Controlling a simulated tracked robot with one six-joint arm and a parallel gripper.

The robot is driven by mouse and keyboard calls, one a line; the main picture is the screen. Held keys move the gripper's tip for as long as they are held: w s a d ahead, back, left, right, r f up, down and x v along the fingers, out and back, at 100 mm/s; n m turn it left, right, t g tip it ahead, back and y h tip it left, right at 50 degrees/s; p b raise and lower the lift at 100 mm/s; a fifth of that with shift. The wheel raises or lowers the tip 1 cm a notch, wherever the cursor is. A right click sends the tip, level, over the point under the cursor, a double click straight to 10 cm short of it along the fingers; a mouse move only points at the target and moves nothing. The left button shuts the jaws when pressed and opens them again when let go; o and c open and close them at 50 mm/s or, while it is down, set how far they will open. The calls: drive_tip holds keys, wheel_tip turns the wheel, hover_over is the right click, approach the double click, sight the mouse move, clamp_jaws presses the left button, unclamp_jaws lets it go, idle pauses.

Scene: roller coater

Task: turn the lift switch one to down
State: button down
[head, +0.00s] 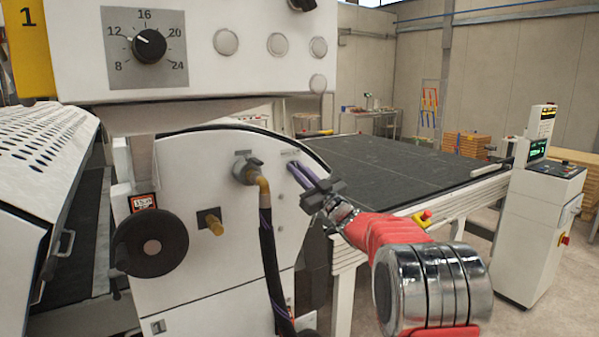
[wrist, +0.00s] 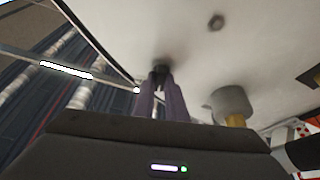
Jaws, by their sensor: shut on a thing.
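My gripper (head: 293,167) reaches in from the right in the head view, its purple fingers against the white machine panel (head: 200,258). In the wrist view my gripper (wrist: 160,77) is shut on a small dark knob (wrist: 160,70) on the panel, which I take to be lift switch one. The fingers hide most of the switch, and its turn position cannot be read. In the head view the fingers cover it, below a small label that is too small to read.
Left of my gripper are a hose fitting (head: 250,172) with a dark hose (head: 268,245), a brass stub (head: 211,221) and a black handwheel (head: 150,243). A control box with a dial (head: 149,46) overhangs above. A dark-topped table (head: 400,165) stands behind on the right.

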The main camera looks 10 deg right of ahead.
drive_tip(key=shift+d+f+n+g+y, duration=0.15)
drive_tip(key=shift+n+g+y, duration=0.3)
drive_tip(key=shift+n, duration=0.65)
drive_tip(key=shift+d+n+g+y, duration=0.15)
drive_tip(key=shift+n+g+y, duration=0.25)
drive_tip(key=shift+n, duration=0.7)
drive_tip(key=c, duration=2.1)
unclamp_jaws()
drive_tip(key=shift+w, duration=0.1)
drive_tip(key=o, duration=0.3)
drive_tip(key=shift+a, duration=0.15)
drive_tip(key=v, duration=1.4)
